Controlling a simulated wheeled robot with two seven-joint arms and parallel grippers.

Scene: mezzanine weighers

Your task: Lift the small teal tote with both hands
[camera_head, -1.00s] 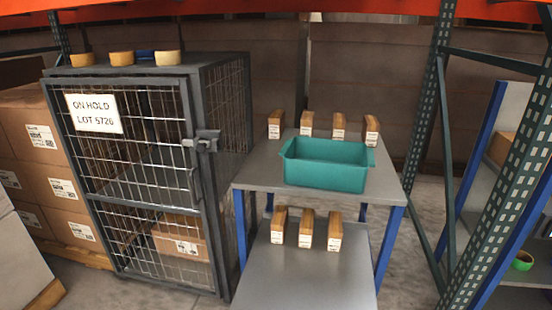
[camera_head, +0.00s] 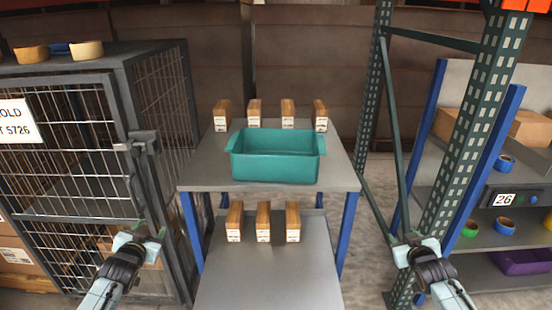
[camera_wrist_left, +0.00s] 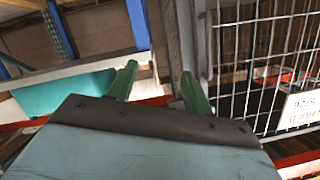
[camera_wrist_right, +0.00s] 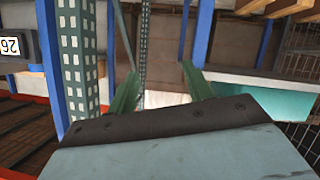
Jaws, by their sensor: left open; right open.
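The small teal tote (camera_head: 275,168) stands upright on the top shelf of a grey table with blue legs, in the middle of the head view. It looks empty. My left gripper (camera_head: 140,236) is open and empty, low and to the left of the tote, in front of the cage. My right gripper (camera_head: 414,241) is open and empty, low and to the right, in front of the green rack post. Both are well apart from the tote. A teal patch of the tote shows at the left in the left wrist view (camera_wrist_left: 62,93) and at the right in the right wrist view (camera_wrist_right: 262,101).
Several boxes (camera_head: 254,114) stand behind the tote on the top shelf (camera_head: 205,178), and 3 boxes (camera_head: 264,222) on the lower shelf (camera_head: 268,280). A wire cage (camera_head: 70,180) is close on the left. A perforated green post (camera_head: 470,135) and shelving stand on the right.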

